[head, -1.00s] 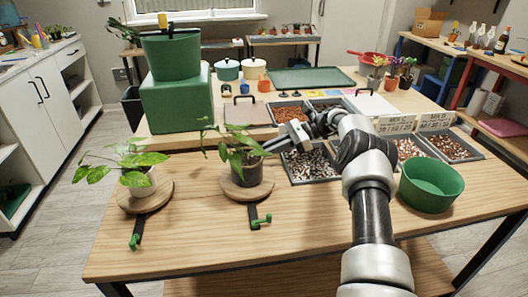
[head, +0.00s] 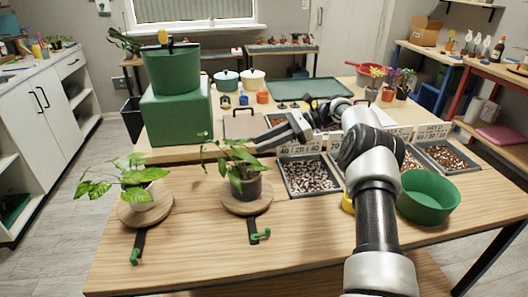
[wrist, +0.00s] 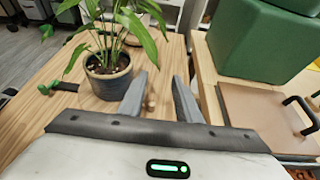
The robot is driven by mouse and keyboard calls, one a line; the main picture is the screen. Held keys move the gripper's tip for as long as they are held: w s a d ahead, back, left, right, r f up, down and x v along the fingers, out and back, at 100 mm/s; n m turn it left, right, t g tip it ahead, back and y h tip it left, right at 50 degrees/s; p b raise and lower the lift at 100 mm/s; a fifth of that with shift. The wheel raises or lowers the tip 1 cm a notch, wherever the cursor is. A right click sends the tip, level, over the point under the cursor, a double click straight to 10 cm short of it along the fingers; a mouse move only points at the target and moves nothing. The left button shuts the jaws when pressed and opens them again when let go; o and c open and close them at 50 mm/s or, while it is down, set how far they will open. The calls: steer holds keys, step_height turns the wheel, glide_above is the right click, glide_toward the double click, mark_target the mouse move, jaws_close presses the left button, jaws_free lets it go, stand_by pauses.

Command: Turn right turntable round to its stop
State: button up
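The right turntable (head: 234,207) is a round wooden disc bearing a leafy plant in a dark pot (head: 246,188). The pot also shows in the wrist view (wrist: 108,83). A black strip with a green hooked end (head: 261,236) reaches out from under its front. My gripper (head: 261,146) is behind and to the right of the right plant, apart from the pot. Its fingers (wrist: 160,84) are spread with a gap between them.
A grey tray of pebbles (head: 308,176) lies right of the right turntable, and a green bowl (head: 428,198) stands farther right. A large green box (head: 176,108) with a green pot stands behind. The front of the wooden table (head: 190,262) is clear.

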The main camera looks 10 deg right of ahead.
steer(key=shift+r, duration=0.7)
